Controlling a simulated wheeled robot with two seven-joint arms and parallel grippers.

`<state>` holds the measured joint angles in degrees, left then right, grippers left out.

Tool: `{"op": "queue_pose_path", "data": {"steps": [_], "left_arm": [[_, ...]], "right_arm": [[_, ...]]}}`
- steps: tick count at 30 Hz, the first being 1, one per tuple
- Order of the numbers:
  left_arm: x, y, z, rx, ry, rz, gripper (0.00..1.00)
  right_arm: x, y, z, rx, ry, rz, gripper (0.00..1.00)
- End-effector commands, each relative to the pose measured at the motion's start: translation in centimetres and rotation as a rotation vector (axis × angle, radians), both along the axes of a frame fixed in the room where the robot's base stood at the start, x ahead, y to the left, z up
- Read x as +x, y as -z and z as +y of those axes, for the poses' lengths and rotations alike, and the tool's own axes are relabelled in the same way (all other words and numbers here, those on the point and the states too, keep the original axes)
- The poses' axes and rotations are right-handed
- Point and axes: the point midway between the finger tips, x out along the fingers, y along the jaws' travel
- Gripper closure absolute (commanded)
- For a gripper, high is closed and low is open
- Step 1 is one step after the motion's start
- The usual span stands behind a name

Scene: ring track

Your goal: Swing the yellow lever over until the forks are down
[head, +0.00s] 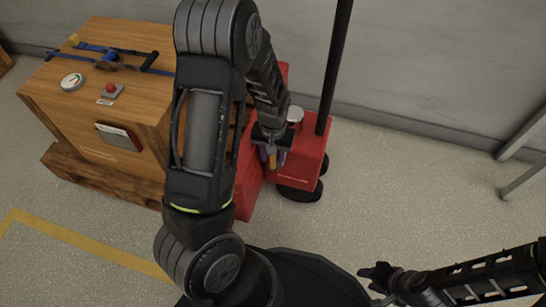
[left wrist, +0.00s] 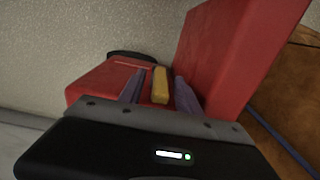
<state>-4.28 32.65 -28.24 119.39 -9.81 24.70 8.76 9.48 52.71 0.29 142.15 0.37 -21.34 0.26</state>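The yellow lever (left wrist: 160,86) stands between the two fingers of my left gripper (left wrist: 159,92) in the left wrist view, with a narrow gap showing on each side. In the head view the lever (head: 272,160) is a small yellow tip at my left gripper (head: 274,158). It is on the red lift truck (head: 305,157), which also fills much of the left wrist view (left wrist: 225,50). The forks are hidden under the load and behind my left arm. My right gripper (head: 377,276) is low at the right, away from the truck; its finger opening is unclear.
A wooden crate (head: 60,105) with a gauge, a red button and blue straps stands on a wooden pallet (head: 95,182) at the left. A black mast (head: 336,60) rises from the truck. A yellow floor line (head: 85,245) runs at lower left. Floor at right is clear.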

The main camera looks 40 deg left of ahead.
Motion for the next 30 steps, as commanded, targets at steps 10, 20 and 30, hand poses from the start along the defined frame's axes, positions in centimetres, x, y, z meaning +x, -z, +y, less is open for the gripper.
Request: {"op": "queue_pose_path", "data": {"steps": [10,20,30], "left_arm": [[0.00,-0.06,0.00,0.000,0.000,0.000,0.76],[-0.01,-0.07,0.00,0.000,0.000,0.000,1.00],[-0.01,-0.07,-0.01,0.000,0.000,0.000,1.00]], "right_arm": [[-0.01,-0.04,0.02,0.000,-0.001,0.000,0.64],[-0.02,-0.04,0.02,0.000,-0.001,0.001,0.64],[-0.02,-0.04,0.02,0.000,-0.001,0.001,0.64]]}}
